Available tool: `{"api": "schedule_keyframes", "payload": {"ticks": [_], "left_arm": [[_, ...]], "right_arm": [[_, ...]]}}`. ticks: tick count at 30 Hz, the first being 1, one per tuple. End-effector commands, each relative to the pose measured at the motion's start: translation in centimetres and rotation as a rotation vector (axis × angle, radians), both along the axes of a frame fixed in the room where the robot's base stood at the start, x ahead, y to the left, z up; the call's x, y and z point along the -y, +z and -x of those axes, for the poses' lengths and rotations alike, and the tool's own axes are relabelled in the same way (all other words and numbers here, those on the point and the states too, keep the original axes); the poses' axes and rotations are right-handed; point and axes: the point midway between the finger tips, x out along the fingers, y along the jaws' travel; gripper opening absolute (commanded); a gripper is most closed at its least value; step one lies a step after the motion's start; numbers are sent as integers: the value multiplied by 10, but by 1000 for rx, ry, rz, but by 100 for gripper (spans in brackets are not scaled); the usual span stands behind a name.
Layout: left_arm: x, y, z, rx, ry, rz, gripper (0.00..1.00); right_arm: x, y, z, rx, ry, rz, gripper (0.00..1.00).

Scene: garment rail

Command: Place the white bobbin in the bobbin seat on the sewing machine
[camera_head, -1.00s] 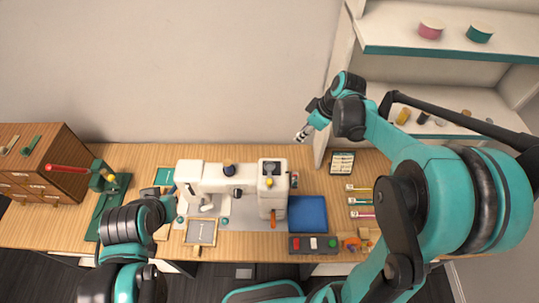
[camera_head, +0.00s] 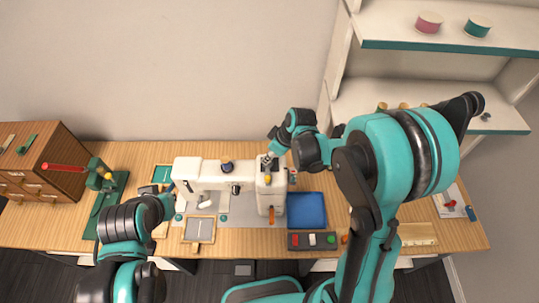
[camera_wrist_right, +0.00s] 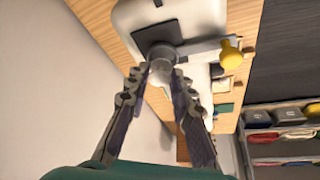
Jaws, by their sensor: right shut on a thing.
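The white sewing machine (camera_head: 215,178) stands on the wooden table in the head view. A dark square plate (camera_wrist_right: 152,34) with a round fitting, apparently the bobbin seat, is on its top, also visible in the wrist view. My right gripper (camera_wrist_right: 160,78) is shut on the pale white bobbin (camera_wrist_right: 161,66), which sits between the fingertips at the dark plate; whether it touches the seat I cannot tell. In the head view the right gripper (camera_head: 269,156) is over the machine's right end. My left gripper (camera_head: 170,190) is beside the machine's left end; its jaws are too small to read.
A dark spool (camera_head: 227,166) stands on the machine's top. A yellow knob (camera_wrist_right: 231,54) juts out beside the plate in the wrist view. Shelves (camera_head: 450,97) stand at the back right.

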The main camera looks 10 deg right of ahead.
Motion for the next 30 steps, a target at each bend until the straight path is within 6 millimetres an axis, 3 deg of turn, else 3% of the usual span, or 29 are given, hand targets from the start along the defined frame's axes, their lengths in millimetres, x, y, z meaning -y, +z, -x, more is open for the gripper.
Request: {"api": "schedule_keyframes", "payload": {"ticks": [20,21,23,30], "left_arm": [[0,-14,0,0,0,0,0],[0,-13,0,0,0,0,0],[0,-13,0,0,0,0,0],[0,-13,0,0,0,0,0]], "right_arm": [[0,-12,0,0,0,0,13],[0,-11,0,0,0,0,28],[0,-11,0,0,0,0,44],[0,-11,0,0,0,0,44]]}}
